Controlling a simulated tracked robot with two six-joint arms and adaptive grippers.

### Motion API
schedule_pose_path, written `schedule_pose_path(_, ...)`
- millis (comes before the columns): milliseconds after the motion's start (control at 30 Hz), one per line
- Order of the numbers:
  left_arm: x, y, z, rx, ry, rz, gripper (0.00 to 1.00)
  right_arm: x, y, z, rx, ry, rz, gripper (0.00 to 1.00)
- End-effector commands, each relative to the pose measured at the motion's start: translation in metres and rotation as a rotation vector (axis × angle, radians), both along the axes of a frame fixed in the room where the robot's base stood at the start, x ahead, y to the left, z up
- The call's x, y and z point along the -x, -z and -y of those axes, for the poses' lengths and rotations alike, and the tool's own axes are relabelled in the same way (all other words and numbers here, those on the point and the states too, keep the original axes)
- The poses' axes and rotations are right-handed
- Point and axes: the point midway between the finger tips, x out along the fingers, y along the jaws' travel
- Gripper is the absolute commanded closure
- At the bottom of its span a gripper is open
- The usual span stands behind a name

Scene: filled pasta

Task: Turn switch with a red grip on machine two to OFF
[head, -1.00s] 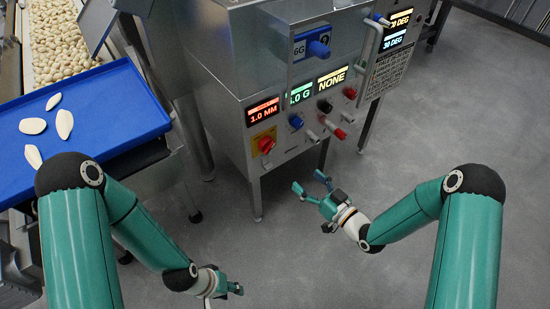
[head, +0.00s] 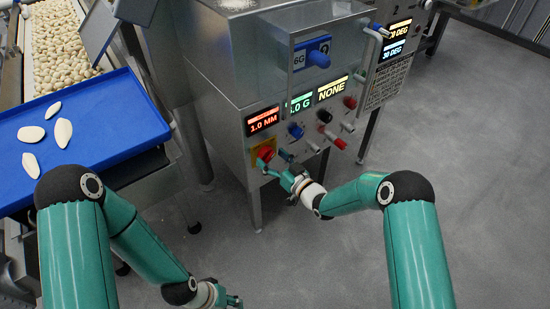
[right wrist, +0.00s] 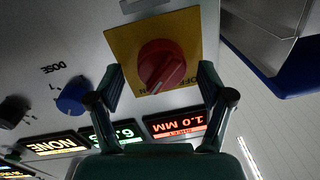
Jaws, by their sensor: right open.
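The switch with a red grip (head: 265,153) sits on a yellow plate low on the left of the steel machine's front panel. My right gripper (head: 279,165) is open in front of the switch. In the wrist view its two fingers (right wrist: 160,88) lie on either side of the grip, with gaps visible; depth and contact cannot be told. My left gripper (head: 234,300) hangs low at the bottom edge, away from the machine, its fingers unclear.
The panel also has a blue knob (head: 296,130), a black knob (head: 324,116) and red-tipped levers (head: 340,143). A red 1.0 MM display (head: 262,120) is above the switch. A blue tray (head: 110,125) with pasta pieces stands left. The floor on the right is clear.

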Motion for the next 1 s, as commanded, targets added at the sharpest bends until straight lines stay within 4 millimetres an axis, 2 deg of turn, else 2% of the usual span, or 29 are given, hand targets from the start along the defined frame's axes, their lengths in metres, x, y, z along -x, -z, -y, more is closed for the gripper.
schedule_pose_path(400,0.000,0.001,0.000,0.000,0.000,0.000,0.60,-0.006,0.000,-0.005,0.000,0.000,0.000,0.22)
schedule_pose_path(700,0.000,0.001,0.000,0.000,0.000,0.000,0.60,-0.006,-0.001,-0.004,-0.001,0.001,0.001,0.72)
schedule_pose_path(767,0.000,0.001,0.000,0.000,0.000,0.000,0.60,-0.006,-0.001,-0.004,0.000,0.002,0.000,0.81)
schedule_pose_path(800,0.000,0.001,-0.001,0.000,-0.002,0.000,0.60,-0.007,0.000,0.010,0.000,0.007,0.000,0.81)
schedule_pose_path(1000,0.000,0.004,0.000,0.000,0.000,0.000,0.60,-0.008,0.001,0.002,0.012,0.012,0.009,0.81)
